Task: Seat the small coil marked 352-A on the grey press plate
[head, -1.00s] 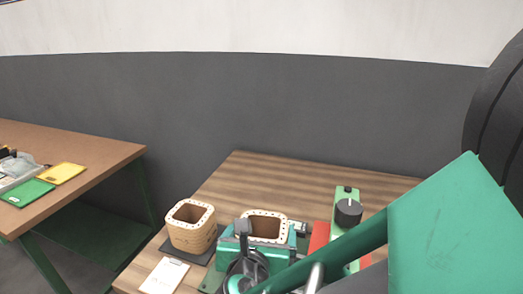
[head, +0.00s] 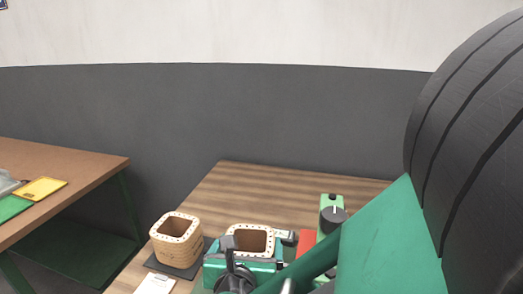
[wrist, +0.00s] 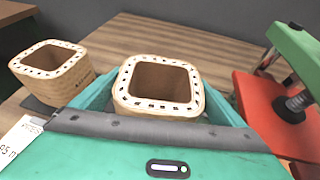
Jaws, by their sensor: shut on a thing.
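My gripper (head: 248,258), teal, is shut on a tan square coil (head: 250,241) with a pale rim dotted with dark holes. In the wrist view the coil (wrist: 160,82) sits upright between the teal jaws (wrist: 160,104), its opening facing up. Its lower part is hidden, so I cannot tell whether it touches anything below. I cannot read a 352-A mark on it. A dark grey plate (head: 160,266) lies on the wooden table at left.
A white card (head: 155,284) lies in front of the grey plate. A green device with a black knob (head: 333,215) and a red base (wrist: 268,115) stand to the right. The wooden table (head: 240,185) is clear behind. Another table (head: 70,157) with green and yellow trays is at left.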

